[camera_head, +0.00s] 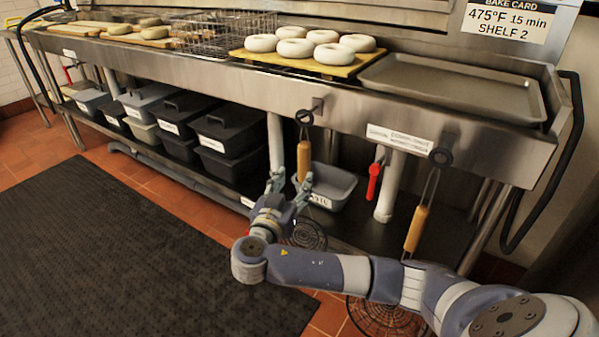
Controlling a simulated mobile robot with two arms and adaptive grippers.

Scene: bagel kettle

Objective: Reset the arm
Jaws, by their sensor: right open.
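My right arm reaches in from the lower right, and its gripper (289,186) points toward the front of the steel counter. The jaws are open, with a finger on each side of a hanging tool's wooden handle (304,160) in the picture. I cannot tell whether they touch it. The tool hangs from a hook on the counter front, and its round wire head (308,236) shows partly behind the gripper. My left gripper is not in view.
The steel counter (220,78) holds bagels on a wooden board (300,64), a wire basket (215,38) and an empty tray (455,88). A second wooden-handled skimmer (417,228) hangs at right. A dark mat (130,260) covers open floor at left.

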